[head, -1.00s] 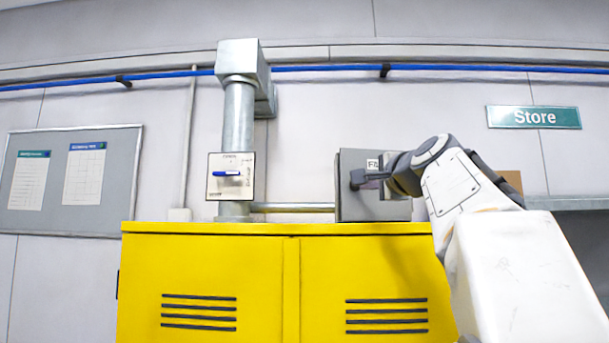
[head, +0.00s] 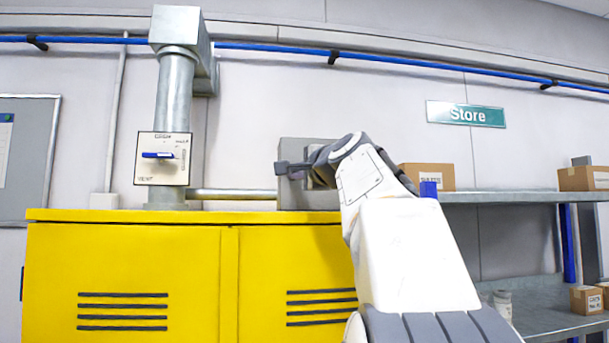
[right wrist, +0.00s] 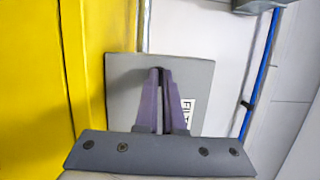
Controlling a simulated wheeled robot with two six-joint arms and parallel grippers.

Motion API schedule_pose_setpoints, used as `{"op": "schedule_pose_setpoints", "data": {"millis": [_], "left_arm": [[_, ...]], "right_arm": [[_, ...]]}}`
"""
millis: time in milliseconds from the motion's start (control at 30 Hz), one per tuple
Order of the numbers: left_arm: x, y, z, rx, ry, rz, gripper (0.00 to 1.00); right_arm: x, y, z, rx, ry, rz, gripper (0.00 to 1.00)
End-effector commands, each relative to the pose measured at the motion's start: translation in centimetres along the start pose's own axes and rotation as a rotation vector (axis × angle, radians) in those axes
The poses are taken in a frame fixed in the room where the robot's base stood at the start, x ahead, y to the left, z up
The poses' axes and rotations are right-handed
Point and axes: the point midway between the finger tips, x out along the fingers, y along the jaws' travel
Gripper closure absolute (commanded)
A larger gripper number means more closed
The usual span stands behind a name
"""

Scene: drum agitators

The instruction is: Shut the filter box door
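The grey filter box (head: 308,150) stands on top of the yellow cabinet in the head view. My right arm hides its right part. In the right wrist view a flat grey face of the filter box (right wrist: 122,88) fills the middle, with a partly hidden white label (right wrist: 187,112). I cannot tell whether its door is fully shut. My right gripper (head: 281,169) is in front of the box, near its left edge. In the right wrist view its two fingers (right wrist: 159,72) are together with nothing seen between them. Contact with the face is unclear. My left gripper is out of view.
The yellow cabinet (head: 130,255) is below the box. A vent panel with a blue handle (head: 163,172) and a metal duct (head: 176,90) stand to the left. Shelves (head: 510,197) with cardboard boxes (head: 433,176) are at right. A pipe (head: 235,194) runs into the box's left side.

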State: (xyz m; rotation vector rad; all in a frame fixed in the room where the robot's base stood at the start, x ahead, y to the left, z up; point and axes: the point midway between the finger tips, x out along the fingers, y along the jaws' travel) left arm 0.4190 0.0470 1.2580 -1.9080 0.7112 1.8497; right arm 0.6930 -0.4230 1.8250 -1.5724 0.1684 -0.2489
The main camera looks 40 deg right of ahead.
Motion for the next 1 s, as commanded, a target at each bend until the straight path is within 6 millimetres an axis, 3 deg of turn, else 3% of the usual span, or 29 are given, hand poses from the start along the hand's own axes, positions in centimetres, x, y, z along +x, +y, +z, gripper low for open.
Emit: {"op": "schedule_pose_setpoints", "data": {"millis": [300,467,1000], "left_arm": [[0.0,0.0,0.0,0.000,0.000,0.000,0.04],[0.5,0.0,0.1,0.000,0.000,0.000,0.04],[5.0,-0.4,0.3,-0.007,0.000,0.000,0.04]], "right_arm": [[-0.2,0.4,-1.2,0.006,0.009,0.009,1.00],[-1.2,0.4,-0.7,0.006,0.007,0.007,1.00],[-11.2,0.3,3.5,0.005,-0.011,0.004,1.00]]}}
